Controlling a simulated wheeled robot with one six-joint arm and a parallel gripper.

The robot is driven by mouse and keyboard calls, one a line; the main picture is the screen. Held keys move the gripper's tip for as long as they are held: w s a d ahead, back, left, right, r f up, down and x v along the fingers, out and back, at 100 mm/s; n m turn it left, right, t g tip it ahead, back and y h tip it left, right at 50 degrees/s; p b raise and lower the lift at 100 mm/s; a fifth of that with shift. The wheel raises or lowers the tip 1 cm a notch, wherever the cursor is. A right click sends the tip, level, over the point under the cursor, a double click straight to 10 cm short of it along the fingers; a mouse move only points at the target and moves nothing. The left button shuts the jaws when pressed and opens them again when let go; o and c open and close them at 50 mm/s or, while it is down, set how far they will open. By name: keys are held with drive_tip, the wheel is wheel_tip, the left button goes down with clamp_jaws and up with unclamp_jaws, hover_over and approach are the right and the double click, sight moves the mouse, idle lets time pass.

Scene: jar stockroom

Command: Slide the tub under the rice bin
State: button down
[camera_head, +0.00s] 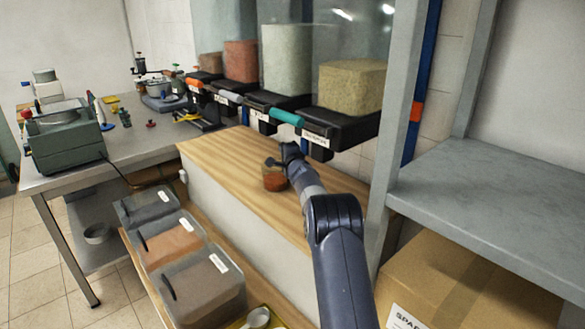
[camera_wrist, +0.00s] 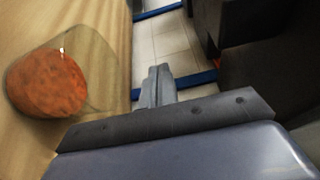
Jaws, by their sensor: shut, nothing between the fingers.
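A small clear tub (camera_head: 274,181) with orange-red contents stands on the wooden counter top (camera_head: 222,160). It also shows in the wrist view (camera_wrist: 48,84), at the left. My gripper (camera_head: 287,150) is shut and empty, just beside the tub and partly in front of it in the head view. In the wrist view the closed fingers (camera_wrist: 157,80) are right of the tub, with a gap between. Several clear bins hang in a row above the counter. One holds pale contents (camera_head: 287,58), one yellowish contents (camera_head: 351,86). Their labels are too small to read, so I cannot confirm the rice bin.
The bins' black dispenser bases (camera_head: 350,125) overhang the counter close to my gripper. A grey shelf upright (camera_head: 397,120) and a cardboard box (camera_head: 465,285) stand at right. Lidded containers (camera_head: 200,285) sit lower left. A metal table (camera_head: 140,145) with a scale is behind. The counter's near-left stretch is clear.

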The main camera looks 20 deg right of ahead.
sight(287, 181)
drive_tip(key=w+d+p, duration=0.2)
drive_tip(key=d, duration=0.3)
wheel_tip(287, 181, down, 11)
drive_tip(key=b, duration=0.5)
drive_tip(key=shift+s+r, duration=0.1)
drive_tip(key=shift+r, duration=0.1)
drive_tip(key=shift+s+a+r, duration=0.15)
drive_tip(key=shift+a+r, duration=0.15)
drive_tip(key=shift+a, duration=0.2)
drive_tip(key=shift+s+a+b, duration=0.25)
drive_tip(key=shift+a+b, duration=0.1)
drive_tip(key=shift+a, duration=0.3)
drive_tip(key=shift+s+a+b, duration=0.25)
drive_tip(key=shift+a+b, duration=0.1)
drive_tip(key=shift+a, duration=0.3)
drive_tip(key=shift+s+b, duration=0.4)
drive_tip(key=shift+s, duration=5)
drive_tip(key=shift+w, duration=0.1)
